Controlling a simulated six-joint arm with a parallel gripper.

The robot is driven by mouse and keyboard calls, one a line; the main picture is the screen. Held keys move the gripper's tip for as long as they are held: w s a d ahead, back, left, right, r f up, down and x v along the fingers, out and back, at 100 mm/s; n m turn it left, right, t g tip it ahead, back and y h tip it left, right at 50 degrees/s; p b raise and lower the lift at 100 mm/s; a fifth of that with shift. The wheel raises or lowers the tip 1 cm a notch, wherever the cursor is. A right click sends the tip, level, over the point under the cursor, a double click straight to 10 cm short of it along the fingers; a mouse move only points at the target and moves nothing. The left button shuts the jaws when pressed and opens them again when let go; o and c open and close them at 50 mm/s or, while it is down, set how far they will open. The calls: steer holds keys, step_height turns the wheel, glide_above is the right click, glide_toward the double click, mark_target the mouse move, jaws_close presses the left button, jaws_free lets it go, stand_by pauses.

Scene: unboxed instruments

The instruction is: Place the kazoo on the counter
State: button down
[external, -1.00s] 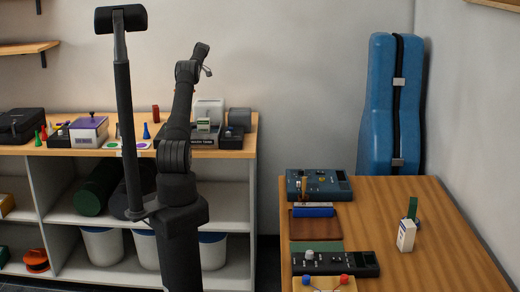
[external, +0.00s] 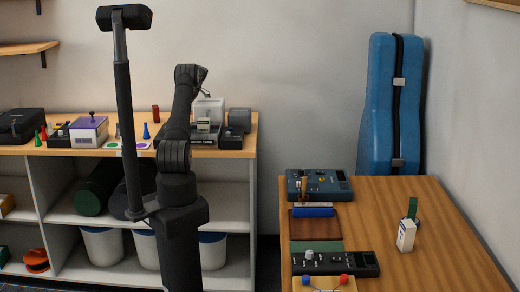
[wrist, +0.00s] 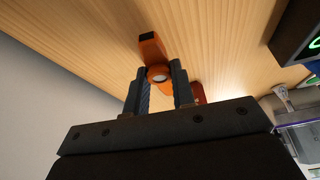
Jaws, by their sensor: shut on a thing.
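The kazoo (wrist: 152,52) looks orange with a dark end and a pale round disc. In the wrist view it sits between the two fingers of my gripper (wrist: 160,88), which is shut on it. A wooden surface (wrist: 215,35) lies beyond it; I cannot tell whether the kazoo touches this surface. In the external view my gripper and the kazoo are mostly hidden behind my arm, near the wood-topped counter (external: 244,150) along the back wall.
A dark box (wrist: 300,28) and a clear-lidded object (wrist: 300,130) are at the right of the wrist view. On the counter stand a purple-fronted box (external: 88,131), a blue cone (external: 146,131) and a red block (external: 156,113). A wooden table (external: 440,235) with several instruments is at the right.

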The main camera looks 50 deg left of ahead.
steer(key=shift+f, duration=1.6)
steer(key=shift+f, duration=0.2)
steer(key=c, duration=1.2)
jaws_free()
steer(key=shift+r, duration=0.15)
steer(key=v, duration=1.2)
